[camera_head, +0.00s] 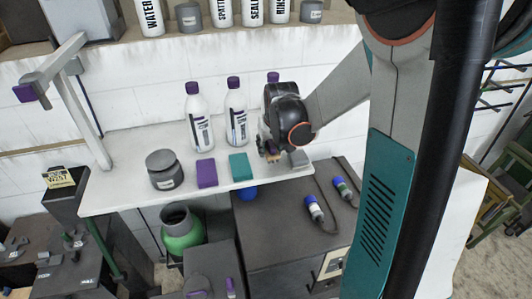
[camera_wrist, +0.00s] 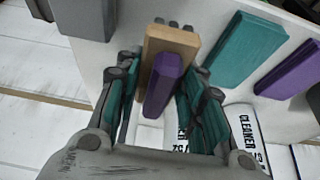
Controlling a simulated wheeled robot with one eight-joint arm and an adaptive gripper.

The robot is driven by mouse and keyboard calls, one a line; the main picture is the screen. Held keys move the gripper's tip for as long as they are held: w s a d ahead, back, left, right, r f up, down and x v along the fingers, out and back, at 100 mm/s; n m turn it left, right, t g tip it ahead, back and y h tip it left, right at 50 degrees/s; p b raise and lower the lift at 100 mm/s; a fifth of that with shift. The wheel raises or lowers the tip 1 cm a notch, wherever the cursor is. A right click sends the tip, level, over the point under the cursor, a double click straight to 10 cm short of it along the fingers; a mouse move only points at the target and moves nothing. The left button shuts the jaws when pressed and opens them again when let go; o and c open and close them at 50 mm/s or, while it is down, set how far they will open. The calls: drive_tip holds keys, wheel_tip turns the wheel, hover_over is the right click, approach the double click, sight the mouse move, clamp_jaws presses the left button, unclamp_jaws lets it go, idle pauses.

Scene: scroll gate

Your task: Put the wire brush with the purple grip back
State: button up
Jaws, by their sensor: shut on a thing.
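My gripper (camera_head: 266,150) is over the right part of the white shelf board (camera_head: 135,187). In the wrist view my gripper (camera_wrist: 161,88) has its teal-padded fingers on both sides of the purple grip of the wire brush (camera_wrist: 163,85), shut on it. The brush has a tan wooden block, with small dark tufts showing past its far edge. In the head view the brush (camera_head: 273,157) shows only as a small tan patch below my gripper. I cannot tell whether it touches the board.
A grey block (camera_head: 298,158) stands just right of the brush. A teal block (camera_head: 240,167), a purple block (camera_head: 207,173) and a grey jar (camera_head: 165,170) stand to the left. White bottles (camera_head: 197,115) with purple caps stand behind. A dark cabinet (camera_head: 280,235) is below.

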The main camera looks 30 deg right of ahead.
drive_tip(key=shift+f, duration=2.1)
drive_tip(key=shift+s, duration=0.1)
drive_tip(key=shift+f, duration=0.1)
drive_tip(key=o, duration=1)
drive_tip(key=v, duration=1.2)
